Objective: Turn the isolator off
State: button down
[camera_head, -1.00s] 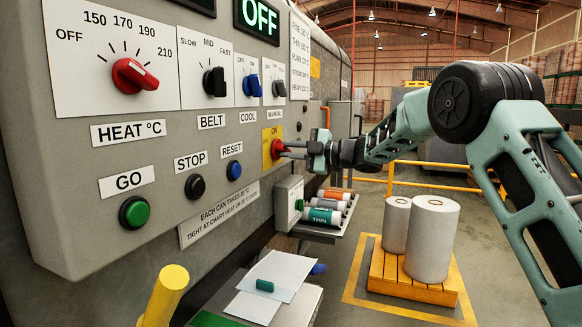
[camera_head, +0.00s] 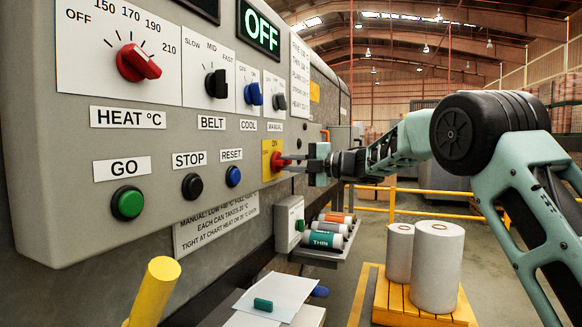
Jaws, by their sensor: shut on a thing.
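The isolator is a red rotary knob (camera_head: 277,161) on a yellow plate (camera_head: 266,148) marked ON, at the right end of the grey control panel. My gripper (camera_head: 291,161) reaches in from the right, its fingers shut on the red knob. The fingers hide part of the knob, and its exact angle is hard to tell. The display (camera_head: 258,28) above reads OFF in green.
The panel also carries a red heat knob (camera_head: 138,63), belt, cool and manual switches, and green, black and blue buttons. A yellow post (camera_head: 155,290) stands front left. Cans (camera_head: 327,240) lie on a shelf below my gripper. White rolls (camera_head: 437,267) stand on a pallet at right.

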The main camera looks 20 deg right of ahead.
jog(key=shift+f, duration=0.1)
jog(key=c, duration=1.4)
grip_release()
jog(key=shift+o, duration=0.2)
jog(key=shift+d, duration=0.1)
jog(key=b+v, duration=0.1)
jog(key=v, duration=1.6)
jog(key=shift+s, duration=0.15)
